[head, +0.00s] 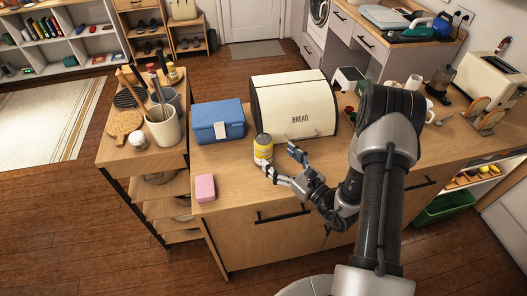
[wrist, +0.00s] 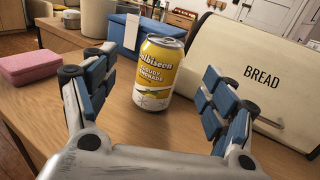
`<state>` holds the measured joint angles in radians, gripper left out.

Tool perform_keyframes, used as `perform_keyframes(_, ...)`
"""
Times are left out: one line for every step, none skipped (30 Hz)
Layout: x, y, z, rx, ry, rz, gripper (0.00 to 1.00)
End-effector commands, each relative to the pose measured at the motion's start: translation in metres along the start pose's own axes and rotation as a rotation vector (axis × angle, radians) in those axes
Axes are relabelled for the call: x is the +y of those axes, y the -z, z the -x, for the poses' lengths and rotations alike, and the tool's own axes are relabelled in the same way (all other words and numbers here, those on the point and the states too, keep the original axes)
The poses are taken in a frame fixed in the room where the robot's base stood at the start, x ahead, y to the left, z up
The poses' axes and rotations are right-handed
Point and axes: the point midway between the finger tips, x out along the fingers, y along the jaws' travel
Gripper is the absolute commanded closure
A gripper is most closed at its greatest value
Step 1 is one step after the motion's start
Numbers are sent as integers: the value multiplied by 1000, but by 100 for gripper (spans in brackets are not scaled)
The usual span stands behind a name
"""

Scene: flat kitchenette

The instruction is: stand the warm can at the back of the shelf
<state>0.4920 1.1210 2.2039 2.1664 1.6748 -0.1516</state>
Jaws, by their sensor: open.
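A yellow and white lemonade can (head: 263,150) stands upright on the wooden counter, in front of the bread bin. In the wrist view the can (wrist: 160,75) is between and beyond the two fingers, with its label facing me. My gripper (head: 283,163) is open and empty, just in front of the can and to its right in the head view. The blue-padded fingers (wrist: 152,95) are spread wide and do not appear to touch the can. I cannot tell which shelf the task means; a low shelf (head: 472,176) with yellow items shows at the right.
A cream bread bin (head: 295,105) stands close behind the can. A blue box (head: 218,121) is behind left, and a pink block (head: 205,188) lies near the front left edge. A holder with utensils (head: 163,125) stands left. Bare counter (head: 235,178) lies left of the gripper.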

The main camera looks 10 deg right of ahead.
Motion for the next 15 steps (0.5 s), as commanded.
perform_keyframes(1, 0, -11, -2, -4, 4, 22)
perform_keyframes(2, 0, -16, -2, -5, 3, 22)
perform_keyframes(1, 0, -22, -1, -3, 2, 22)
perform_keyframes(1, 0, -26, -1, -4, 3, 22)
perform_keyframes(1, 0, -29, -1, -4, 2, 22)
perform_keyframes(0, 0, -32, -1, -2, 1, 22)
perform_keyframes(0, 0, -34, -1, -1, 0, 22)
perform_keyframes(0, 0, -35, -1, -1, 0, 22)
perform_keyframes(0, 0, -37, -1, -1, 0, 22)
perform_keyframes(0, 0, -39, -1, -2, 1, 22)
perform_keyframes(0, 0, -41, -1, -2, 2, 22)
perform_keyframes(-1, -1, -46, -1, -2, 3, 22)
perform_keyframes(-1, -1, -50, -1, -3, 3, 22)
perform_keyframes(-1, -2, -55, -3, -4, 2, 22)
perform_keyframes(-2, -3, -61, -3, -4, 4, 22)
